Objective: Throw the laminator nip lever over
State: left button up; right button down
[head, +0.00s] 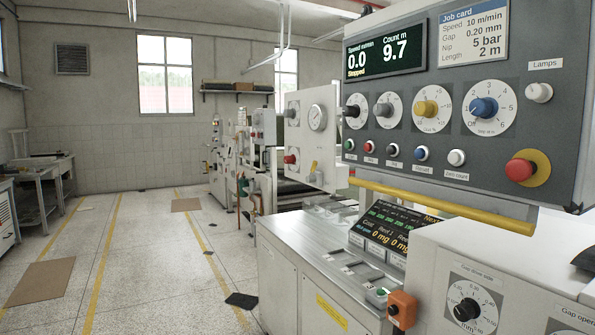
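Neither of my grippers shows in the head view. No part is labelled as the nip lever, so I cannot tell for sure which one it is. A light panel (305,138) on the machine line carries a round gauge (317,118), a dark knob (291,113) and a red knob (290,159). A small yellowish lever-like part (314,167) sits low on this panel, too small to read its position. The display (385,52) reads speed 0.0, stopped, and count 9.7. The job card (473,33) lists nip 5 bar and gap 0.20 mm.
A control panel (455,175) with dials and a red button (520,169) fills the upper right. A yellow rail (440,206) runs below it. A white housing with a gap dial (469,303) is near at lower right. The aisle floor (145,235) at left is mostly clear.

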aim_at(311, 178)
jog(key=i+u, duration=0.25)
jog(key=i, duration=0.2)
jog(key=i+l+u, duration=0.1)
jog(key=i+u, duration=0.15)
jog(key=i, duration=0.15)
jog(key=i+l+u, duration=0.25)
jog(key=i, duration=0.2)
jog(key=j, duration=0.1)
